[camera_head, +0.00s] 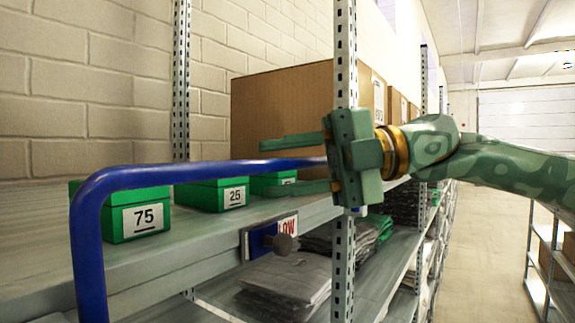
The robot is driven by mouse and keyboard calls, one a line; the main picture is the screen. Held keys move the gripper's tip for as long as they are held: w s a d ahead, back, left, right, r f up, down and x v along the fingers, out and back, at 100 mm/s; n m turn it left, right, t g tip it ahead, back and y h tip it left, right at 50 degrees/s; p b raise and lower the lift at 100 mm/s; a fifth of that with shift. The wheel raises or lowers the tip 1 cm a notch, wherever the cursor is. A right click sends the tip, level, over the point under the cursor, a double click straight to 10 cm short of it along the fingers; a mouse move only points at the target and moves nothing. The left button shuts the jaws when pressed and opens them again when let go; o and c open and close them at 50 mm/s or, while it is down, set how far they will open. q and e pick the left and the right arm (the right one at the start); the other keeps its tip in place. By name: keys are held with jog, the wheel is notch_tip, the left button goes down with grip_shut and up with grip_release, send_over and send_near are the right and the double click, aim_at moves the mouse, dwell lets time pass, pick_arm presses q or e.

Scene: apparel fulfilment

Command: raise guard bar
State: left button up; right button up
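The blue guard bar (200,171) runs along the front of the shelf, bending down at its left end into a vertical leg. Its right end passes behind or into my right gripper. My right gripper (265,167) comes in from the right, with its green fingers spread apart, one above the bar and one below. The bar lies between the fingers, with gaps visible on both sides. The gripper's body hides the bar's far end. My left gripper is not in view.
Green boxes labelled 75 (136,216) and 25 (215,194) stand on the shelf (190,245) behind the bar. A perforated upright post (345,60) and cardboard boxes (285,108) are close to the gripper. The aisle (480,255) at right is clear.

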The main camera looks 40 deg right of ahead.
jog(key=b+v, duration=0.1)
jog(key=v, duration=0.1)
jog(key=b+v, duration=0.2)
jog(key=v, duration=0.1)
jog(key=shift+s+d+f, duration=0.15)
jog(key=shift+d, duration=0.15)
jog(key=b+v, duration=0.3)
jog(key=v, duration=0.8)
jog(key=shift+a, duration=0.15)
